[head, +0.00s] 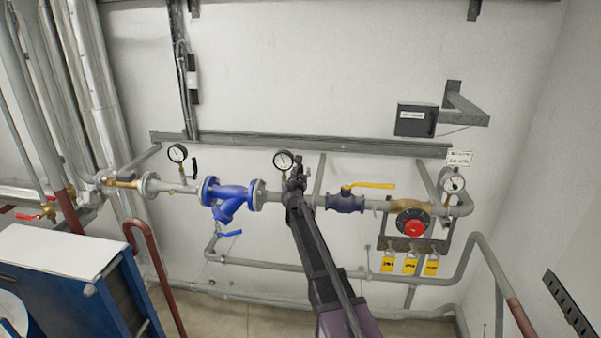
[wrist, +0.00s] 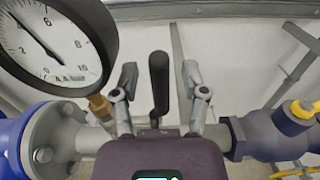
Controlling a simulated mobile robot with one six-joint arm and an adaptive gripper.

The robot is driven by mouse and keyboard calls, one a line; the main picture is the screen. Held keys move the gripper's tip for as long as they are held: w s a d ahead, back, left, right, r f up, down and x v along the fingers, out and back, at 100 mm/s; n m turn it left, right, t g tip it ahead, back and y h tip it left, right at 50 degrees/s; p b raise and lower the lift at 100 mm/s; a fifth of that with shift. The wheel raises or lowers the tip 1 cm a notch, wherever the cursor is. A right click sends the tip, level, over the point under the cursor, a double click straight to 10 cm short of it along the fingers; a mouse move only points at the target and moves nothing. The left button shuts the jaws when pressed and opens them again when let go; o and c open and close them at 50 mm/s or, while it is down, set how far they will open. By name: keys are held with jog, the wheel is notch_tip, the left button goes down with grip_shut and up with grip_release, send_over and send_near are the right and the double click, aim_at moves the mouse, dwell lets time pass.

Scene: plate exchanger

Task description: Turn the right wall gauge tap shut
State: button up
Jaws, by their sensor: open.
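A black tap handle (wrist: 158,75) stands upright in the wrist view, between the two fingers of my open gripper (wrist: 160,82). A gap shows on both sides of it. A brass fitting (wrist: 101,106) under the large white gauge (wrist: 55,40) is just left of the fingers. In the head view my gripper (head: 297,180) is at the grey pipe, just right of the middle gauge (head: 284,161). My arm hides this handle there. A similar black handle (head: 194,166) stands beside the left gauge (head: 178,153).
A blue strainer (head: 230,200) and flange are left of my gripper. A blue valve with a yellow lever (head: 370,185) is to the right. Another gauge (head: 453,184) and a red knob (head: 414,229) are further right. The wall is close behind the pipe.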

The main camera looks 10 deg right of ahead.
grip_shut()
jog(key=shift+a, duration=0.2)
jog(key=shift+d, duration=0.2)
